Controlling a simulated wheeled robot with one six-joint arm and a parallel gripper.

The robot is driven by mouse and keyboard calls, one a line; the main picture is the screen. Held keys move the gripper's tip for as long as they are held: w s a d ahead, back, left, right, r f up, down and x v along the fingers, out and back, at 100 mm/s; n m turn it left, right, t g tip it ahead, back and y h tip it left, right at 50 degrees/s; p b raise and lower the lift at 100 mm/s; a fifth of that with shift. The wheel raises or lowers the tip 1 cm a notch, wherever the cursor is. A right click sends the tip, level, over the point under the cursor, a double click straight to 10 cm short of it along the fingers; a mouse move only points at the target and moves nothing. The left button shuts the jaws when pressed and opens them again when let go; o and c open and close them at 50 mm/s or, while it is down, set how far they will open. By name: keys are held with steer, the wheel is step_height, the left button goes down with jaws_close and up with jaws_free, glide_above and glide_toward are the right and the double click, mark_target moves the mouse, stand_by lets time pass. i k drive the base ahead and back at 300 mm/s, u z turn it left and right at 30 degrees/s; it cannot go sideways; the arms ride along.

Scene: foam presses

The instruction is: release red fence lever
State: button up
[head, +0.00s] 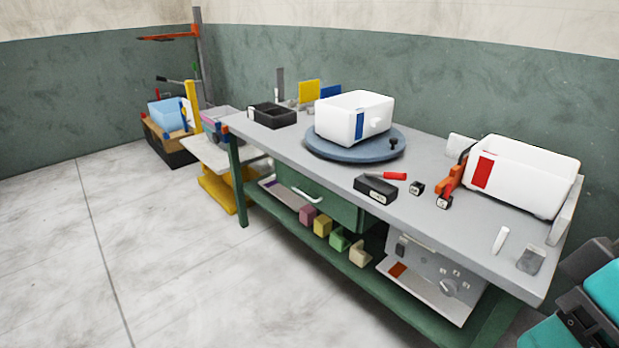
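A red lever-like handle (390,176) lies over a black labelled block (376,189) near the front edge of the workbench. An orange-red upright piece (452,181) stands against the left end of a white bin with a red label (525,176). It has a dark part at its top and a small black labelled block (443,202) at its foot. I cannot tell for sure which of these two is the fence lever, or whether either is locked. My gripper's fingers are not in view. Teal and dark parts at the lower right appear to be my arm.
The grey bench (310,160) carries a blue turntable (327,148) with a white blue-labelled bin (352,117). A black tray (271,115) stands at its far left. Coloured blocks and a panel (433,285) sit on the lower shelf. The floor (180,240) in front is clear.

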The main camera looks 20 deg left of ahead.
mark_target(400, 176)
steer(key=u, duration=0.6)
steer(key=k, duration=0.55)
steer(key=u, duration=0.55)
steer(key=k, duration=0.8)
steer(key=u, duration=0.85)
steer(key=i, duration=1.55)
steer(key=z, duration=0.6)
steer(key=i, duration=0.6)
steer(key=z, duration=1)
steer(key=i, duration=0.35)
steer(key=z, duration=0.35)
